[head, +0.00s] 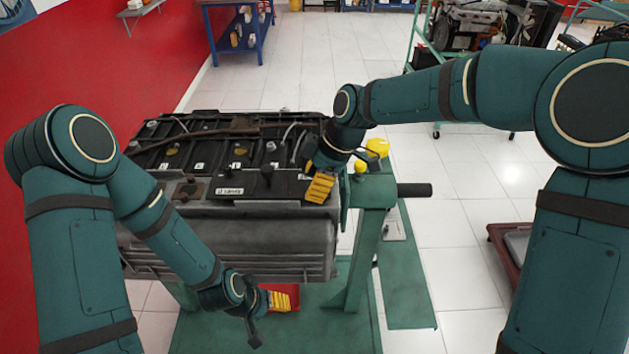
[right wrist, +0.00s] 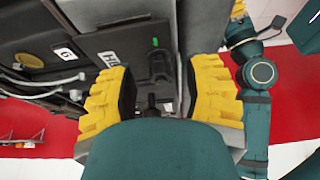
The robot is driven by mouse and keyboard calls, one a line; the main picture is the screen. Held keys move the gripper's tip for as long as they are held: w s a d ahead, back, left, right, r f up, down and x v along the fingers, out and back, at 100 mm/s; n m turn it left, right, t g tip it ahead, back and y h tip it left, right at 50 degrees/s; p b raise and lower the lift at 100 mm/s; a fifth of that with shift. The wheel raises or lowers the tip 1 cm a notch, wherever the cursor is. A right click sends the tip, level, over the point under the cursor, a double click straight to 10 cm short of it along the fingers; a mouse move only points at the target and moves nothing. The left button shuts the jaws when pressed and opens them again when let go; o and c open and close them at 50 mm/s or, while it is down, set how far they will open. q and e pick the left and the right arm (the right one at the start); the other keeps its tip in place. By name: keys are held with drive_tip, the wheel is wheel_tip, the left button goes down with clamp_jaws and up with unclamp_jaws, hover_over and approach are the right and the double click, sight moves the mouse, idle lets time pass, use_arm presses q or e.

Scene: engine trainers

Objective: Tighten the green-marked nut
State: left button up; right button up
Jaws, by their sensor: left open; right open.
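The engine (head: 230,240) sits on a green stand, with a black cover on top. In the right wrist view, a small green mark (right wrist: 155,41) shows on its dark surface, just beyond the fingers; I cannot make out the nut's shape there. My right gripper (head: 338,172) is open at the right end of the engine top. Its yellow fingers (right wrist: 160,95) stand apart on either side of a dark fitting (right wrist: 160,66), apparently without gripping it. My left gripper (head: 268,316) is open and low in front of the engine, near a red object (head: 291,290).
The green stand's post (head: 363,262) and a black bar (head: 414,190) stand right of the engine. A yellow part (head: 377,147) sits by the right gripper. A blue-framed table (head: 240,40) and another engine stand (head: 470,30) are behind. White floor lies open between.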

clamp_jaws()
drive_tip(key=shift+f, duration=0.1)
idle(0.4)
